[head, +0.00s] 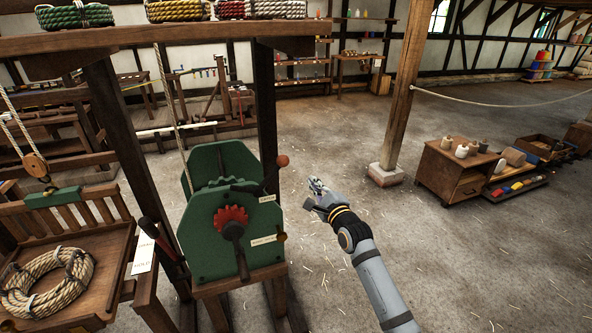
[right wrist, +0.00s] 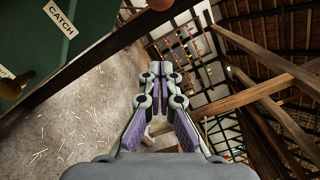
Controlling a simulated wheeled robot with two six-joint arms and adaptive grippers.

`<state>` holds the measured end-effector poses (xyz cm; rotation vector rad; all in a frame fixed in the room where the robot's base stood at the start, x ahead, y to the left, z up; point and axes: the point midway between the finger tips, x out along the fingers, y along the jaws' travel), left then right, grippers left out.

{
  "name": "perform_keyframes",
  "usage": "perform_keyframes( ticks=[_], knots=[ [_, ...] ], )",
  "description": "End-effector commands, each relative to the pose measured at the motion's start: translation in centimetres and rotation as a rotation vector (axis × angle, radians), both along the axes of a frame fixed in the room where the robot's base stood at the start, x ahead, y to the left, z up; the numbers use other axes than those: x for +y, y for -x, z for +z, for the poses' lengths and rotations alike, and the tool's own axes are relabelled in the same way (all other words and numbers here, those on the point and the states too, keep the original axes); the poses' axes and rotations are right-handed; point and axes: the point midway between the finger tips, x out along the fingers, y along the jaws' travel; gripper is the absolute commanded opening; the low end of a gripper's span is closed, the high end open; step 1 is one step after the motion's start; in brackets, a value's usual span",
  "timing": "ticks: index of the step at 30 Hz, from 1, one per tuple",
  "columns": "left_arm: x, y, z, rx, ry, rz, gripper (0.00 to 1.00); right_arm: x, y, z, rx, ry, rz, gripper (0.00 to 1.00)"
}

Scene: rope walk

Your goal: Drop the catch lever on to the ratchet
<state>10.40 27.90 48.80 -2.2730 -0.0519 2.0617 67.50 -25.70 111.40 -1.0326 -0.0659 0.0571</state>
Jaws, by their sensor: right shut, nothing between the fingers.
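The green winch (head: 205,243) stands left of centre in the head view, with a toothed red ratchet wheel (head: 231,216) on its front. A dark catch lever (head: 247,187) lies above the wheel at the winch's upper right. A red ball knob (head: 282,160) shows just beyond it; I cannot tell whether it joins the lever. I cannot tell whether the lever touches the teeth. My right gripper (head: 317,186) is shut and empty, right of the winch and apart from it. In the right wrist view, its closed fingers (right wrist: 155,72) point away from the CATCH label (right wrist: 61,17).
A dark crank handle (head: 237,242) hangs in front of the wheel. A wooden post (head: 266,110) and beam stand behind the winch. A rope coil (head: 46,285) lies on a bench at left. A wooden cabinet (head: 440,176) stands at right. The floor between is clear.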

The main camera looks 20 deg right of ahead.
Motion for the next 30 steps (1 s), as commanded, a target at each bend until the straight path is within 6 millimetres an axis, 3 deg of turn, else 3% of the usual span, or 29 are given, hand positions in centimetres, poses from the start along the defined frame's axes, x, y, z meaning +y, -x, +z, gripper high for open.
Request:
perform_keyframes(
  ticks=[8,10,15,30],
  knots=[
    [0.0,-0.1,-0.5,-0.002,0.0,0.0,0.54,0.6,-6.0,0.3,-0.002,-0.002,0.001,0.0],
    [0.0,-0.1,0.9,-0.002,0.0,0.0,0.54,1.8,-6.0,1.4,0.0,-0.003,0.002,0.0],
    [0.0,-0.3,1.8,-0.005,0.0,0.0,0.54,3.4,-6.2,2.2,0.001,-0.002,0.001,0.0],
    [0.0,-0.3,1.9,-0.004,0.0,0.0,0.54,3.9,-6.3,2.2,0.0,0.0,0.0,0.0]
  ],
)
